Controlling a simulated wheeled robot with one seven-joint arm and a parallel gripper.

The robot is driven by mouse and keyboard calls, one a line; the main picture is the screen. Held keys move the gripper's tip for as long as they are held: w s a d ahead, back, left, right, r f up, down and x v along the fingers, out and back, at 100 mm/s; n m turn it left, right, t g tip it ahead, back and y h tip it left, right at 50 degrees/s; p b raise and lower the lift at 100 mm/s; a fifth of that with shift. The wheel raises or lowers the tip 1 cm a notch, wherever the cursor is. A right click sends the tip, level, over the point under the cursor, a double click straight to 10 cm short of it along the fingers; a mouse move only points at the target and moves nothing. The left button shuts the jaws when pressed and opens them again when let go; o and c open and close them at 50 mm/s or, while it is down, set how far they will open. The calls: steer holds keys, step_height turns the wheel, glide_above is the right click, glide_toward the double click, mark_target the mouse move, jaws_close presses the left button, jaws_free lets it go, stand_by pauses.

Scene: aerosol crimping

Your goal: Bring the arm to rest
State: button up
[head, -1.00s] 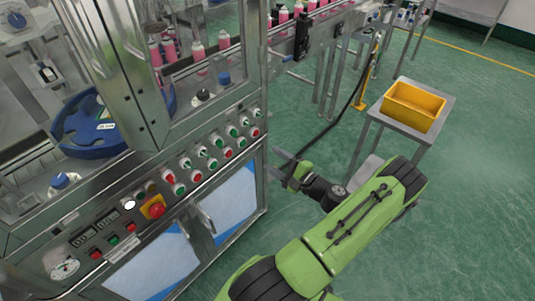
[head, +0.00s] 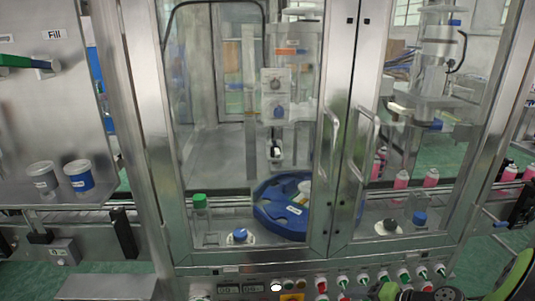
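Only a little of my arm shows in the head view, at the bottom right. A green link of my arm (head: 518,278) is cut off by the right edge. The green end of my gripper (head: 388,291) shows at the bottom edge, in front of the machine's button panel. Its fingers cannot be made out, so I cannot see whether it is open or shut or holds anything.
The glass-doored crimping machine (head: 343,130) fills the middle, with a blue rotary wheel (head: 281,224) inside. Its button panel (head: 320,271) runs along the bottom near my gripper. Two tubs (head: 79,175) stand on the left shelf. Pink cans (head: 401,180) stand at the right.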

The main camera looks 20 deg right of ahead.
steer(key=s+a+r+n+g+h+p, duration=0.1)
steer(key=s+a+r+n+g+h, duration=0.2)
steer(key=a+r, duration=0.4)
steer(key=s+a+r+n+g+h+p, duration=0.1)
steer(key=a+r+n+g, duration=0.1)
steer(key=a+r+n, duration=0.35)
steer(key=s+a+r+n+t+h, duration=0.1)
steer(key=s+a+r+n, duration=0.3)
steer(key=s, duration=0.5)
steer(key=a+r, duration=0.2)
steer(key=a, duration=0.1)
steer(key=shift+s+t+h+p, duration=0.3)
steer(key=shift+t, duration=0.1)
